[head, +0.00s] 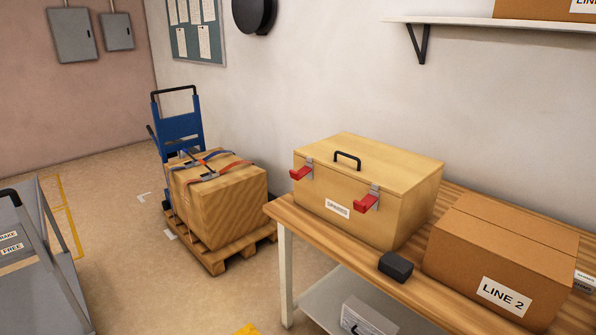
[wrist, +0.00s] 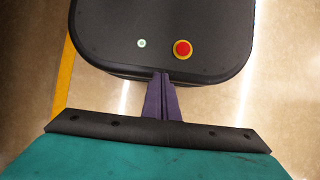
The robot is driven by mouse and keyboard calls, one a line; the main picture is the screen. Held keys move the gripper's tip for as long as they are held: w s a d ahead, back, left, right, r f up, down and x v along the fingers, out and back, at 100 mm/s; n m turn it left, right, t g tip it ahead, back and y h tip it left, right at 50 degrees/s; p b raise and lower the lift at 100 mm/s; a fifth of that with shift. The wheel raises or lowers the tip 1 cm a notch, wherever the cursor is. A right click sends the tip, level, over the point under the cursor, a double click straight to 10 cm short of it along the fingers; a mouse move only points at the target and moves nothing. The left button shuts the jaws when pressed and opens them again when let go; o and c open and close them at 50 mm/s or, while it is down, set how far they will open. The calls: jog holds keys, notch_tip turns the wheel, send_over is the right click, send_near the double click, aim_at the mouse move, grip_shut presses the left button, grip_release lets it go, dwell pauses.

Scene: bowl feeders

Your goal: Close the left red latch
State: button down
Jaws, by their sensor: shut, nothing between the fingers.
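A pale wooden box (head: 365,187) with a closed lid and a black handle (head: 347,159) stands on the wooden table. Its front carries two red latches. The left red latch (head: 300,173) has its red lever sticking outward from the box front, below a grey metal piece. The right red latch (head: 367,202) also has its lever sticking outward. My gripper (wrist: 162,76) shows only in the wrist view, its purple fingers together and empty, far from the box. It points down over my dark base, and no latch shows there.
A cardboard box (head: 505,258) marked LINE 2 stands right of the wooden box on the table (head: 290,212). A small black object (head: 396,266) lies in front. A strapped carton (head: 225,205) on a pallet and a blue hand truck (head: 180,130) stand left. A grey cart (head: 45,270) is far left.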

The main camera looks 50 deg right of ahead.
jog(key=shift+w, duration=0.15)
